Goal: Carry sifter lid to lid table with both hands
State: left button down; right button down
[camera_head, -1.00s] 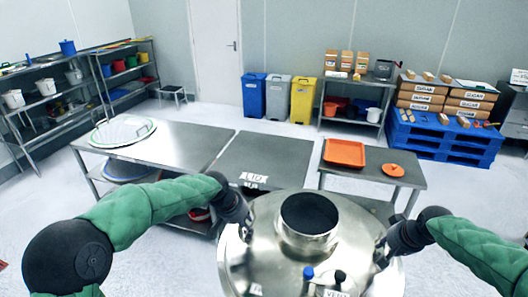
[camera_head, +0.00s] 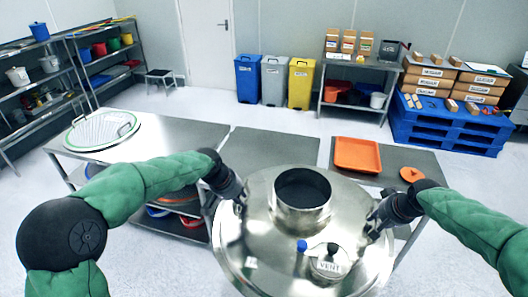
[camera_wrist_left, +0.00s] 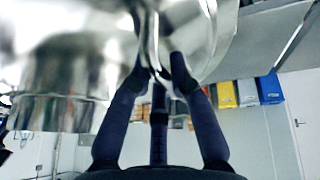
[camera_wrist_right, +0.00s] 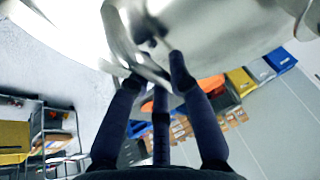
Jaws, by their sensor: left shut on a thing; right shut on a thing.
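The sifter lid (camera_head: 265,215) is a large round shiny metal lid with an open collar on top, a blue knob and a cap marked VENT. It is held up in front of me. My left gripper (camera_head: 238,197) is shut on it at its left side, and the fingers (camera_wrist_left: 160,72) close on a metal part in the left wrist view. My right gripper (camera_head: 375,222) is shut on it at its right side; the right wrist view shows the fingers (camera_wrist_right: 155,65) at a metal handle. The lid table (camera_head: 268,148) is a grey steel top just beyond the lid; its label is hidden now.
The left steel table (camera_head: 178,132) carries a round mesh screen (camera_head: 103,129). The right table (camera_head: 395,160) carries an orange tray (camera_head: 357,153) and a small orange item (camera_head: 411,174). The lid table's visible top is bare. Bins and a blue pallet (camera_head: 415,125) stand behind.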

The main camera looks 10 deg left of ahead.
aim_at(266, 157)
jog(key=i+j, duration=0.3)
jog(key=i, duration=0.15)
jog(key=i+j, duration=0.3)
jog(key=i, duration=0.2)
jog(key=i+j, duration=0.3)
jog(key=i, duration=0.15)
jog(key=i+j, duration=0.25)
jog(key=i, duration=0.2)
